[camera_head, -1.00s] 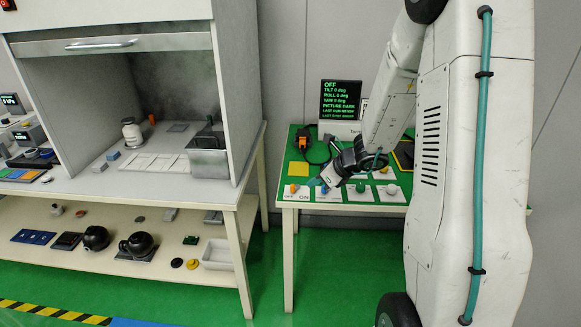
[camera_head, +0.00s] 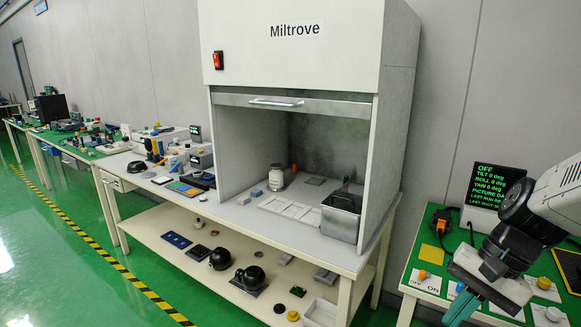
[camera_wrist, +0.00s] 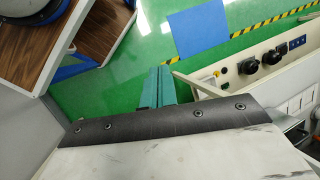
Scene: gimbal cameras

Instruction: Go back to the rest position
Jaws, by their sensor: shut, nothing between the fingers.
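My gripper (camera_head: 462,306) is at the lower right of the head view, in front of the green-topped bench with the control panel. Its teal fingers point down and to the left, together and empty. In the wrist view the teal fingers (camera_wrist: 157,88) lie side by side over the green floor, with nothing between them. The control display (camera_head: 494,187) stands behind my arm and reads OFF, with tilt, roll and yaw at 0 deg. My wrist hides part of the button panel (camera_head: 424,280).
A fume hood marked Miltrove (camera_head: 300,60) stands left of the bench. Its lower shelf (camera_head: 190,243) holds black round devices. Further left are benches with instruments. A yellow-black floor stripe (camera_head: 95,245) crosses open green floor. A wooden cabinet (camera_wrist: 90,45) shows in the wrist view.

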